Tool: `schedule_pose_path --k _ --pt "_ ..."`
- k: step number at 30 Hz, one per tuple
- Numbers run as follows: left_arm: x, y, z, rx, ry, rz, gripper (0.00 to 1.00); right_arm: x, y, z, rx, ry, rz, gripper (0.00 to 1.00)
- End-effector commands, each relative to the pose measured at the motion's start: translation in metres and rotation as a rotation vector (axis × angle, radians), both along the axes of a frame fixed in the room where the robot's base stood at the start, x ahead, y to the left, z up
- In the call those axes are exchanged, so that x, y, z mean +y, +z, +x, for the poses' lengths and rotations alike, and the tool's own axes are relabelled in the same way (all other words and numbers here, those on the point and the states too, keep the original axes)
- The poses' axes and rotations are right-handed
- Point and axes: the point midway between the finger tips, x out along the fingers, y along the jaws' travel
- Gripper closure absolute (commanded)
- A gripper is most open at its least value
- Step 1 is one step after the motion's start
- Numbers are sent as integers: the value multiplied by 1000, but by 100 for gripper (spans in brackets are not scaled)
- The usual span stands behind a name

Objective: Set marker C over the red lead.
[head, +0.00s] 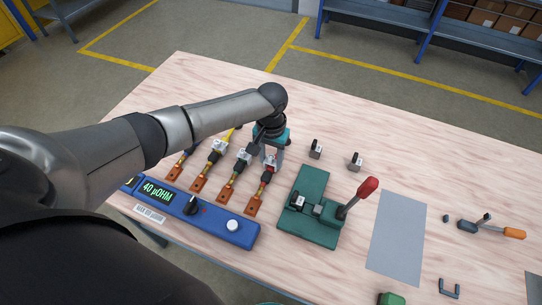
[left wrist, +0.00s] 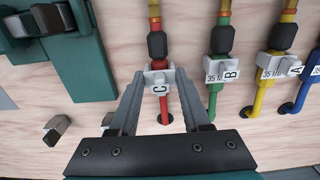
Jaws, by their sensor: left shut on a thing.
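Marker C (left wrist: 159,88), a light grey clip with a black letter C, sits between the fingertips of my left gripper (left wrist: 161,76) in the left wrist view. The gripper is shut on it. The red lead (left wrist: 165,114) runs down behind the marker and shows above and below it. The marker lines up with the lead, but I cannot tell if it is fully seated. In the head view the left gripper (head: 269,158) is over the rightmost lead, and its fingers partly hide the marker. My right gripper is not in view.
Marker B (left wrist: 228,70) is on the green lead and marker A (left wrist: 283,66) on the yellow lead. A blue ohmmeter (head: 209,220) lies in front. A green press with a red-knobbed lever (head: 312,186) stands right. Two small grey clips (head: 316,149) (head: 355,161) stand behind it.

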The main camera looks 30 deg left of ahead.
Motion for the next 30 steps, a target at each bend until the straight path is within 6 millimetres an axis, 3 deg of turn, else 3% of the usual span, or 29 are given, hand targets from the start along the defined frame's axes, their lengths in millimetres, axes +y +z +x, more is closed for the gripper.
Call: schedule_pose_path --k 19,20,27,30 --pt "0 -17 0 0 0 -1 100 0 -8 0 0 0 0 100" --pt "0 -17 0 0 0 -1 51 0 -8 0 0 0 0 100" --pt "0 -16 0 0 0 0 24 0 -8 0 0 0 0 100" --pt "0 -16 0 -1 0 0 18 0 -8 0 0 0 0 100"
